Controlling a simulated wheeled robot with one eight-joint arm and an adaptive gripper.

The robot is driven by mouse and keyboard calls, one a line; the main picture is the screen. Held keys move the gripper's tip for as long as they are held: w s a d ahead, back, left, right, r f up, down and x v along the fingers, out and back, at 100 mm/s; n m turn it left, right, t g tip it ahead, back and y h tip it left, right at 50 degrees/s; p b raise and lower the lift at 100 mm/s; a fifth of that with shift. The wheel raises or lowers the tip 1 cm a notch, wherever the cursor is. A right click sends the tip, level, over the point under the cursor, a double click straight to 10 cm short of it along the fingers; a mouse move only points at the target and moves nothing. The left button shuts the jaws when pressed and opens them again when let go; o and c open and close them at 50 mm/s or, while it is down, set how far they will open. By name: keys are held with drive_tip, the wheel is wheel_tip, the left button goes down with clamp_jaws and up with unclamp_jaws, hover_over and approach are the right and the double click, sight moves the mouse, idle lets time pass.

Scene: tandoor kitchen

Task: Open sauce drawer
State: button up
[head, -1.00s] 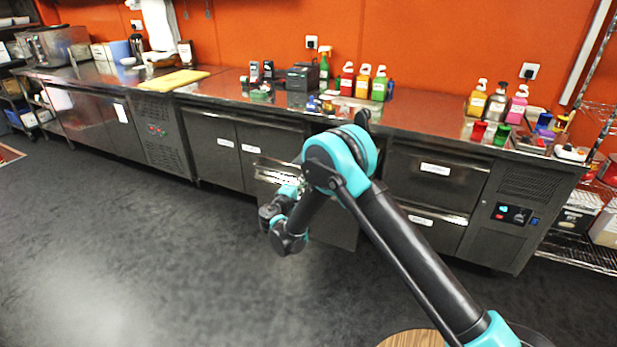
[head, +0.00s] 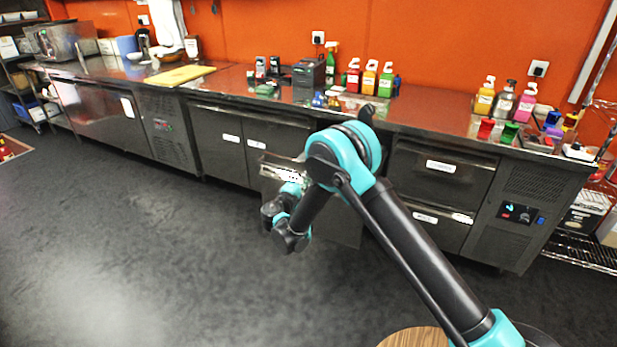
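A steel drawer (head: 345,228) in the middle of the counter stands out from the cabinet front, and part of its open inside shows at its upper left. My arm crosses in front and hides much of it. My gripper (head: 292,188) is close to the drawer's front, beyond my wrist; its fingertips are hidden, so I cannot tell whether it is open or touching the drawer. Two shut drawers, an upper (head: 441,170) and a lower (head: 438,222), lie to the right with white labels too small to read.
The counter (head: 420,124) carries sauce bottles (head: 370,78), more bottles (head: 505,100) and a yellow board (head: 180,75). Shut cabinet doors (head: 222,145) lie left of the open drawer. The dark floor (head: 150,260) is clear at left. A round wooden top (head: 413,338) is at the bottom edge.

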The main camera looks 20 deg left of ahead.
drive_tip(key=s, duration=1.1)
drive_tip(key=shift+a, duration=0.15)
